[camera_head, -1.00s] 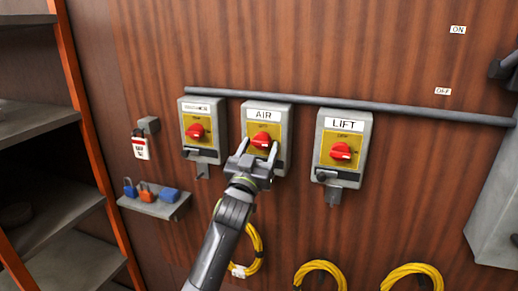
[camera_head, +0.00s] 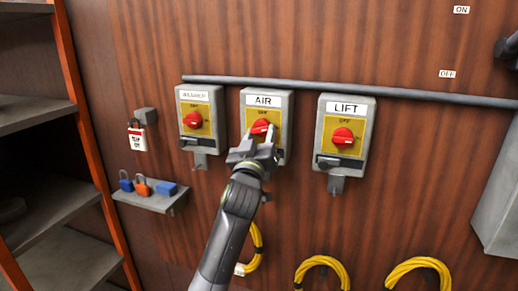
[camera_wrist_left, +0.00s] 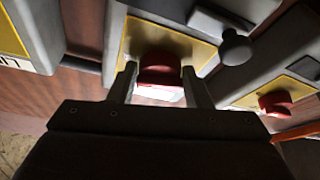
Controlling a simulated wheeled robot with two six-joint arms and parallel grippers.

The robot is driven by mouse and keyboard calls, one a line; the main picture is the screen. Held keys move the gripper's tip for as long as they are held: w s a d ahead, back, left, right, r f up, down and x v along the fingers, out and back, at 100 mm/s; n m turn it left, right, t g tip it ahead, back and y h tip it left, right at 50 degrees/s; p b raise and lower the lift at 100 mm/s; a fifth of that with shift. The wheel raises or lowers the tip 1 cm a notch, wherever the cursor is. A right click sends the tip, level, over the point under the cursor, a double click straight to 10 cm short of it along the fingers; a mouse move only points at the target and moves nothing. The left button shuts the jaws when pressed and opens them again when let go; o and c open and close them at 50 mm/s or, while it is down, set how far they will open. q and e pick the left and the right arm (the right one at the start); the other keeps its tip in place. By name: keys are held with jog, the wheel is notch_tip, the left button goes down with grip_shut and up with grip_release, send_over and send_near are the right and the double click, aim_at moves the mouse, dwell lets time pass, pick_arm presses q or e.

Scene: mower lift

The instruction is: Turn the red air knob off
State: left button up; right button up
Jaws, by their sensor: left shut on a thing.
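The red air knob (camera_head: 261,127) sits on the yellow plate of the grey box labelled AIR (camera_head: 285,105), the middle one of three on the wall. My left gripper (camera_head: 259,136) reaches up from below with one finger on each side of this knob and is shut on it. In the left wrist view, the red knob (camera_wrist_left: 160,70) shows between the two fingers, and a pale strip is seen under it. The fingers and palm hide part of the knob and the lower box. My right gripper is not in view.
The LIFT box (camera_head: 364,115) with its red knob stands to the right, another red-knob box (camera_head: 212,130) to the left. A grey pipe (camera_head: 410,92) runs above. A shelf with padlocks (camera_head: 150,201) is lower left; yellow coils (camera_head: 415,268) hang below.

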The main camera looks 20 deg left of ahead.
pick_arm(q)
jog(key=n+b, duration=0.1)
jog(key=n+y, duration=0.1)
jog(key=shift+d+f+n+g+b, duration=0.2)
jog(key=shift+n+g+b, duration=0.1)
jog(key=shift+n+b, duration=0.1)
jog(key=n+y+b, duration=0.1)
jog(key=n, duration=0.1)
jog(key=shift+r+n+g, duration=0.1)
jog(key=shift+n+g, duration=0.2)
jog(key=shift+d+r+n+g+y+b, duration=0.15)
jog(key=shift+n+g+y+b, duration=0.3)
jog(key=shift+n, duration=0.75)
jog(key=shift+r+n+g+y, duration=0.15)
jog(key=shift+n+g+y, duration=0.15)
jog(key=shift+n, duration=0.8)
jog(key=n, duration=0.1)
jog(key=n+g, duration=0.1)
jog(key=n+y, duration=0.1)
jog(key=n, duration=0.1)
jog(key=shift+r, duration=0.25)
jog(key=shift+r+n+g+p, duration=0.1)
jog(key=shift+n+g+p, duration=0.85)
jog(key=shift+n, duration=0.85)
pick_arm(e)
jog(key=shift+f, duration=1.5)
pick_arm(q)
jog(key=o, duration=0.9)
